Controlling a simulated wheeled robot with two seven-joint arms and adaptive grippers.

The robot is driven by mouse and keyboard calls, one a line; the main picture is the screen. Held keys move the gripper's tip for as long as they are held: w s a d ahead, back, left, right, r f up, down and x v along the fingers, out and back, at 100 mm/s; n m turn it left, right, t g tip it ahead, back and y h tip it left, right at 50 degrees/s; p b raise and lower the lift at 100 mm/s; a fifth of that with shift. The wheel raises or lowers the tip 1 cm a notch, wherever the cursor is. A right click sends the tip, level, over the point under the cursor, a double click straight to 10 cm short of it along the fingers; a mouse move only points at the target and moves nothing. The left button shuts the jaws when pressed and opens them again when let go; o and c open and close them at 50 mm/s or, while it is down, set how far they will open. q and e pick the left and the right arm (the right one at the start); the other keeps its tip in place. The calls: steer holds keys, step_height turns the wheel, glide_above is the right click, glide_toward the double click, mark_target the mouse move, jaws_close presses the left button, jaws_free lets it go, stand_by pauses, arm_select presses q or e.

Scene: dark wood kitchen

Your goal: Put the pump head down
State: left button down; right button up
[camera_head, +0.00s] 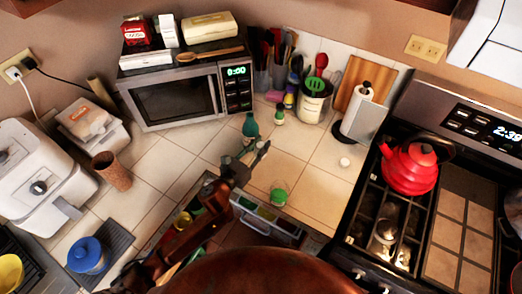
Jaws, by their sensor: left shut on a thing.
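My left gripper (251,155) reaches in from the lower left over the tiled counter (303,178). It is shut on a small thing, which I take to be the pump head. The thing is too small and too covered by the fingers for its shape to be clear. A small round container with green in it (280,193) stands near the counter's front edge, below and right of the gripper. A teal bottle (250,126) stands behind the gripper, in front of the microwave. My right gripper is not in view.
A small white round thing (344,162) lies on the counter at the right. The microwave (177,98), a utensil holder (313,102) and a paper towel stand (357,122) line the back. A red kettle (409,168) is on the stove. An open drawer (268,217) lies below the counter edge.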

arm_select(q)
steer(key=shift+w+f, duration=0.45)
steer(key=shift+f, duration=0.05)
steer(key=shift+w+f+b, duration=0.15)
steer(key=shift+f+b, duration=0.1)
steer(key=shift+f, duration=0.7)
steer(key=shift+w+f+b, duration=0.1)
steer(key=shift+f+b, duration=0.15)
steer(key=shift+f, duration=0.65)
steer(key=shift+f+b, duration=0.3)
steer(key=shift+f, duration=0.1)
steer(key=c, duration=2.2)
jaws_free()
steer(key=shift+f, duration=0.1)
steer(key=shift+o, duration=1.2)
